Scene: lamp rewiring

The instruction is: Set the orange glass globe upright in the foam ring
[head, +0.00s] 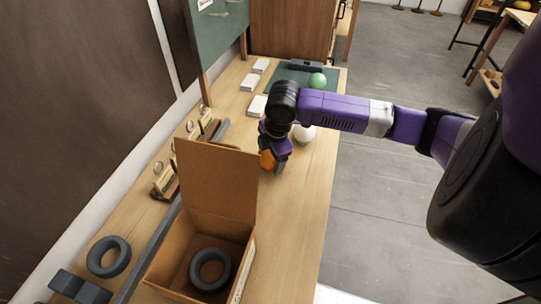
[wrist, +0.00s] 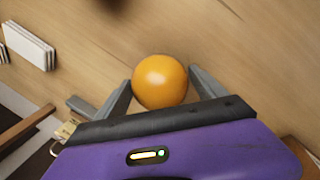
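The orange glass globe (wrist: 160,82) sits between the two fingers of my gripper (wrist: 160,77) in the wrist view. In the head view the globe (head: 267,160) is partly hidden by my gripper (head: 273,158), right of the box lid. I cannot tell whether it touches the table. One dark foam ring (head: 194,268) lies inside the open cardboard box (head: 178,262). Another dark ring (head: 93,258) lies on the table left of the box. Both rings are empty.
The box lid (head: 216,183) stands up between my gripper and the box. A white globe (head: 305,136) is close behind my gripper. A green globe (head: 317,80) stands on a green mat (head: 290,77) at the back. Wooden holders (head: 165,182) line the left side. The table's right part is clear.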

